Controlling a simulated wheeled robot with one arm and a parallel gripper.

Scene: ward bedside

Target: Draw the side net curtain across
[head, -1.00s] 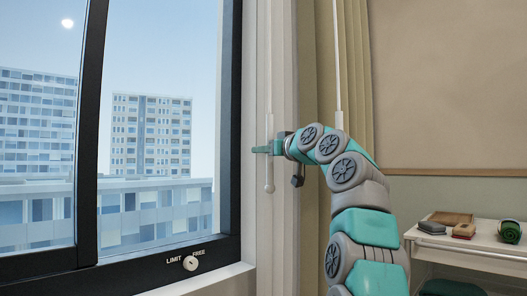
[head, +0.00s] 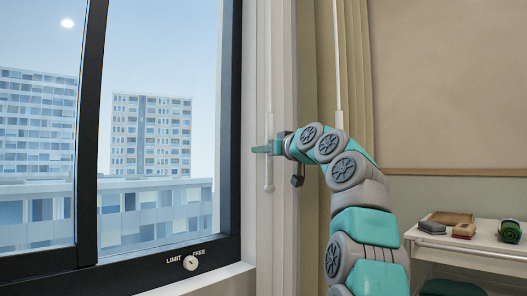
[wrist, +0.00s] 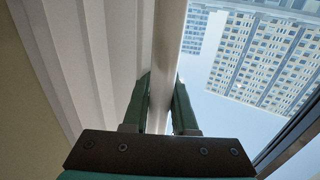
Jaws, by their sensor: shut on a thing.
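The side net curtain (head: 284,70) is white, pleated and gathered in a narrow bunch at the right side of the window. A pale draw wand (head: 268,90) hangs upright in front of it, its lower end showing below my gripper. My gripper (head: 266,148) is shut on this wand at the window's right edge. In the wrist view the wand (wrist: 172,45) runs between the two green fingers of my gripper (wrist: 162,88), and the net curtain's folds (wrist: 105,50) hang to its left.
The dark-framed window (head: 230,120) is uncovered, with a LIMIT/FREE knob (head: 190,263) on its lower frame. A beige curtain (head: 356,60) with a second white wand (head: 337,70) hangs to the right. A desk (head: 465,243) with small objects stands at the far right, below a brown board (head: 450,80).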

